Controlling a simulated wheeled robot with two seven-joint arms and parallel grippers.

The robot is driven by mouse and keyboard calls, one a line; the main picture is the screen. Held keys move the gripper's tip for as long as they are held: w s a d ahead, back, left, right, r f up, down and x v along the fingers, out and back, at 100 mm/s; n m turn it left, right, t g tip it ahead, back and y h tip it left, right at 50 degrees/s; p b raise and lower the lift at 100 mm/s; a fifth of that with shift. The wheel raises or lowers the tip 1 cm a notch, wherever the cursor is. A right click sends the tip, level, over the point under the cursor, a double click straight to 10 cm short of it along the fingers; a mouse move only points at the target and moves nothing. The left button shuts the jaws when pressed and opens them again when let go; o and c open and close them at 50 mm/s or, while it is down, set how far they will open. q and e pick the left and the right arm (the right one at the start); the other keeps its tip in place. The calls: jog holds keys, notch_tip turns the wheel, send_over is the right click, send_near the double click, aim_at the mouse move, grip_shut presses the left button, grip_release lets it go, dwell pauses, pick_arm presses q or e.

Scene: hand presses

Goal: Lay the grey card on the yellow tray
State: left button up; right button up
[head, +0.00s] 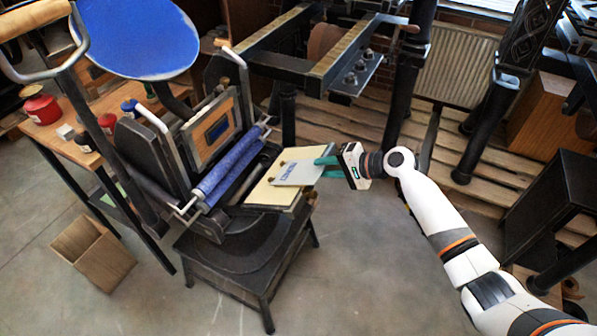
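The grey card (296,173), a pale sheet with dark blue print, is at the right part of the yellow tray (262,194). The tray is a pale yellow flat plate on the press, and it shows around the card at the front left. I cannot tell whether the card lies flat on it or is just above it. My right gripper (325,167) reaches in from the right. Its green fingers are at the card's right edge, and a small gap seems to show between them. Whether they pinch the card is unclear. My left gripper is not in view.
A blue roller (230,168) and an upright framed plate (212,130) stand left of the tray. A large blue disc (138,38) rises at the back left. A workbench (70,120) holds tins. A wooden box (93,254) stands on the floor. Open floor lies at the front.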

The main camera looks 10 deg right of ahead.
grip_shut()
jog(key=s+d+r+p, duration=0.3)
jog(key=d+r+p, duration=0.1)
jog(key=r+p, duration=0.1)
jog(key=shift+d+r+p, duration=0.2)
jog(key=shift+r+p, duration=0.2)
jog(key=shift+p, duration=0.2)
dwell(0.7)
